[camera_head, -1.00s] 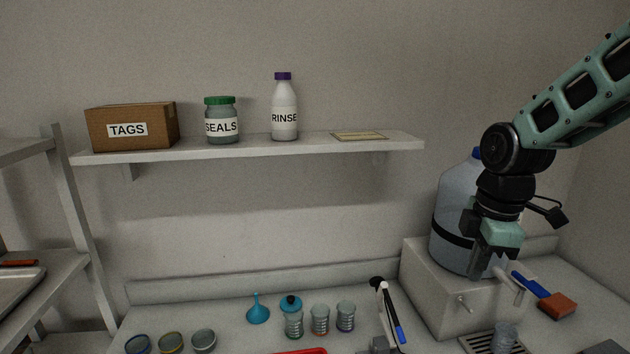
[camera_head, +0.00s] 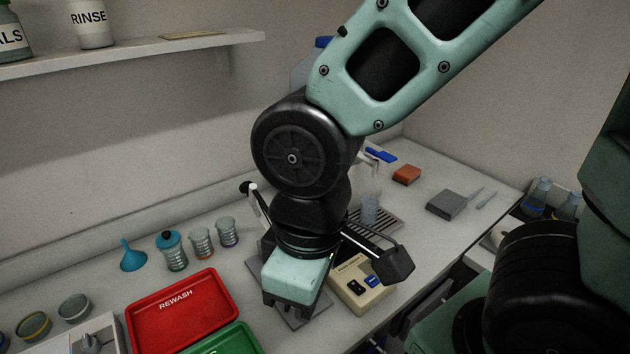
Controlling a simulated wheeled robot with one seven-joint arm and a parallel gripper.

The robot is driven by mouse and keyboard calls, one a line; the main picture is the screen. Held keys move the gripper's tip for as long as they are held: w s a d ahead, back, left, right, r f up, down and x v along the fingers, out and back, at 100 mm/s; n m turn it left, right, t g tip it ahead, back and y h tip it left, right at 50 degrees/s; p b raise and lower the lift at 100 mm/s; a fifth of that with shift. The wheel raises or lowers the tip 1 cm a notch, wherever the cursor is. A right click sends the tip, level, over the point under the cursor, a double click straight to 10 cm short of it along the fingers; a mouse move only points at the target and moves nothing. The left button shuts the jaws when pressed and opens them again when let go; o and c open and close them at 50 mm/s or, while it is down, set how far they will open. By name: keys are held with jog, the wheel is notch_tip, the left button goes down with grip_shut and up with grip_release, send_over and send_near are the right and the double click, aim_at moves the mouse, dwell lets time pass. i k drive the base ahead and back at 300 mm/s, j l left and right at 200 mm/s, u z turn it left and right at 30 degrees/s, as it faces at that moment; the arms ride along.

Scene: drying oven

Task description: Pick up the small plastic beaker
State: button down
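A small clear bluish beaker (camera_head: 370,210) stands upright on a drain grate (camera_head: 386,228), just right of my wrist. Two more small clear graduated beakers, one with a reddish mark (camera_head: 202,243) and one with a bluish mark (camera_head: 228,232), stand at the back of the counter. I cannot tell by sight which is the plastic one. My gripper (camera_head: 290,318) points down over the counter, right of the red tray and apart from all the beakers. Its fingertips are mostly hidden below its body, so its opening is unclear.
A blue-topped jar (camera_head: 172,252) and a blue funnel (camera_head: 133,256) stand left of the beakers. A red REWASH tray (camera_head: 205,325) and green tray (camera_head: 228,342) lie in front. A beige device (camera_head: 362,290) is close right of my gripper. My arm hides most of the large jug.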

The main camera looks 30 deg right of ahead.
aim_at(369, 203)
jog(key=i+j+z, duration=0.1)
jog(key=j+z, duration=0.2)
jog(key=z, duration=0.15)
jog(key=j+z, duration=0.7)
jog(key=z, duration=0.2)
jog(key=i, duration=0.05)
